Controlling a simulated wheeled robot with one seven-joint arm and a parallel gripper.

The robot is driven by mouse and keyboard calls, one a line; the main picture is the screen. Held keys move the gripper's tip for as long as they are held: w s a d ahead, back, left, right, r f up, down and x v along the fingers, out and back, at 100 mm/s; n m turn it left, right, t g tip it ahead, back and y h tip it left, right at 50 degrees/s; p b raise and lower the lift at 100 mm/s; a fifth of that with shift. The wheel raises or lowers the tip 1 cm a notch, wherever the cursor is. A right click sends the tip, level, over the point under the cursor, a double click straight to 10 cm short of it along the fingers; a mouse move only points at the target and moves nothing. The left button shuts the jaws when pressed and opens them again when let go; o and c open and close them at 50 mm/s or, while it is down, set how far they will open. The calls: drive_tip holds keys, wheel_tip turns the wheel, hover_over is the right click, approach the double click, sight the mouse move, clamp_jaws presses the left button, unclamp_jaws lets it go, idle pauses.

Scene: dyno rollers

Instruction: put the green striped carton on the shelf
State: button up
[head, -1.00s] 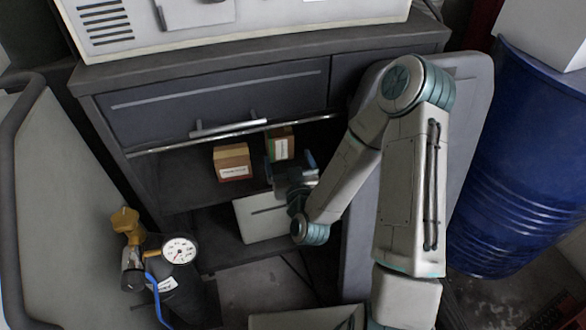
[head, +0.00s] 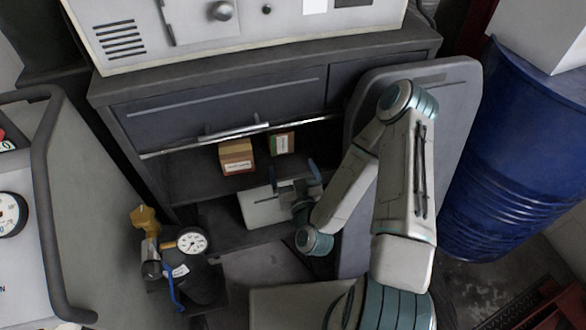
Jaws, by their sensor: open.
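The green striped carton (head: 282,143) stands upright on the shelf (head: 192,184) inside the dark cabinet, under the drawer. Its white label faces out. My gripper (head: 293,176) is open and empty, just in front of and below the carton, apart from it as far as the head view shows. Its blue-tipped fingers point into the cabinet.
A brown carton with a red stripe (head: 236,157) stands left of the green one on the same shelf. A white box (head: 265,207) sits lower. A gauge bottle (head: 188,255) stands at left, a blue drum (head: 500,150) at right. The cabinet door (head: 440,100) hangs open behind my arm.

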sight(282, 139)
drive_tip(key=w+m+b, duration=0.1)
drive_tip(key=m, duration=1.1)
drive_tip(key=w+m+b, duration=0.1)
drive_tip(key=m+b, duration=0.1)
drive_tip(key=m, duration=1)
drive_tip(key=w+a+m+b, duration=0.1)
drive_tip(key=m+b, duration=0.1)
drive_tip(key=m, duration=1)
drive_tip(key=shift+w, duration=0.3)
drive_tip(key=w+b, duration=0.2)
drive_tip(key=b, duration=0.2)
drive_tip(key=shift+w+a, duration=0.1)
drive_tip(key=shift+w, duration=0.15)
drive_tip(key=w+b, duration=0.1)
drive_tip(key=b, duration=0.5)
drive_tip(key=shift+w+a, duration=0.2)
drive_tip(key=shift+w, duration=0.1)
